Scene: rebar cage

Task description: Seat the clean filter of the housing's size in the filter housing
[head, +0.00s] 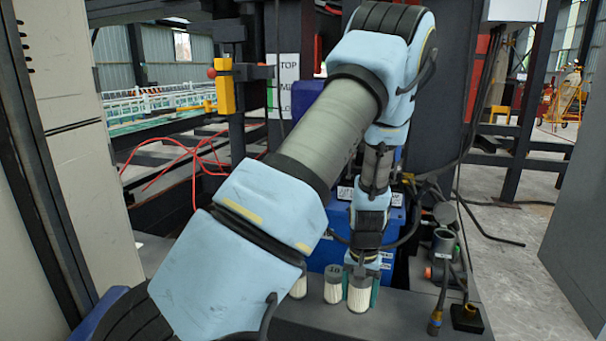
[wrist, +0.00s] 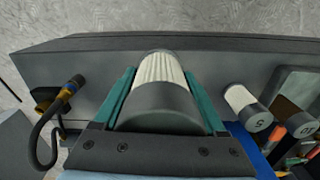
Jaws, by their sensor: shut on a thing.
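My gripper (wrist: 160,92) is shut on a filter (wrist: 158,80) with white pleats and a dark grey cap. Its teal fingers lie along both sides of the filter. In the head view the held filter (head: 360,295) is upright at the bench's front; I cannot tell whether it touches the bench. No number on its cap is readable.
The dark bench (head: 395,318) carries the filters. Hoses and a cable with a yellow-banded connector (head: 435,322) lie right of the held filter, near a black block (head: 467,317). A blue box (head: 335,255) stands behind. Bare bench shows around the held filter's front.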

